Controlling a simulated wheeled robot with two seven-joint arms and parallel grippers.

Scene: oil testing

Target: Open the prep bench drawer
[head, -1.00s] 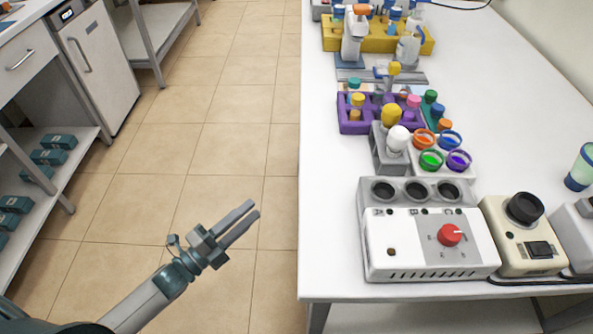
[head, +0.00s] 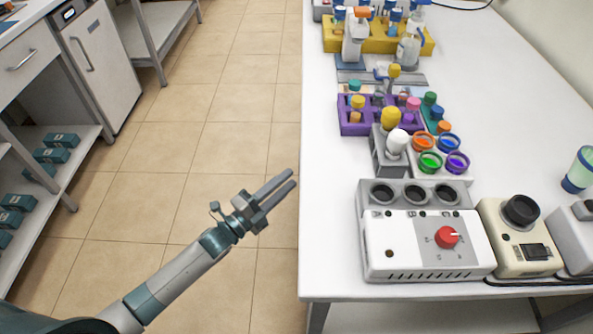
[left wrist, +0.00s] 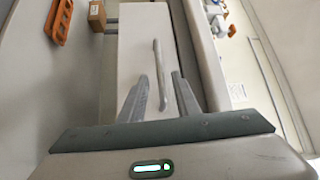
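In the left wrist view, a pale drawer front (left wrist: 134,45) with a long bar handle (left wrist: 158,62) lies ahead of my left gripper (left wrist: 160,92). Its two fingers are apart, with the handle showing in the gap between them. I cannot tell how far the handle is from the fingertips; no grip on it shows. In the head view my left gripper (head: 280,186) is just left of the white bench (head: 318,170), and this drawer front is hidden under the bench top. The drawer looks closed. My right gripper is out of view.
The bench top carries a white device with a red knob (head: 446,238), a beige device (head: 522,240) and a purple rack (head: 350,120). Tiled floor (head: 190,150) is free on the left. Another bench drawer (head: 25,60) and a white cabinet (head: 100,65) stand farther left.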

